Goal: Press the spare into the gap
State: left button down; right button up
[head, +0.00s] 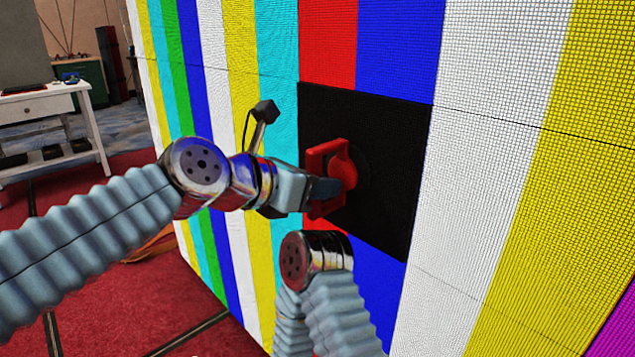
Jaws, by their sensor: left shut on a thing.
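A black square panel (388,205), which looks like the spare, sits at the gap's place in the colour-bar video wall (490,180). Its edges line up closely with the wall's seams; I cannot tell whether it is flush or stands slightly proud. A red handle (342,160) with a round base is on its face. My left gripper (325,190) is shut on this handle, coming from the left, and partly hides it. No separate opening shows, so any gap behind the panel is hidden. My right arm is folded below, and its gripper does not show.
A white table (50,105) with small items stands at the back left, well away from the wall. The red carpet (110,260) is mostly clear. The wall's lit tiles surround the panel closely on the sides that show.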

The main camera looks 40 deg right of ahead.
pick_arm(q)
jog(key=shift+d+r+p, duration=0.15)
jog(key=shift+d+p, duration=0.15)
dwell(1.8)
jog(key=shift+b, duration=0.3)
jog(key=shift+a, duration=0.15)
dwell(0.4)
jog(key=shift+s+a+b, duration=0.1)
jog(key=shift+a+b, duration=0.25)
jog(key=shift+a, duration=0.5)
jog(key=shift+a, duration=0.15)
jog(key=shift+s+a+b, duration=0.15)
jog(key=shift+a+b, duration=0.3)
jog(key=shift+a, duration=1)
jog(key=shift+s+a+b, duration=0.1)
jog(key=shift+a+b, duration=0.35)
jog(key=shift+a, duration=0.95)
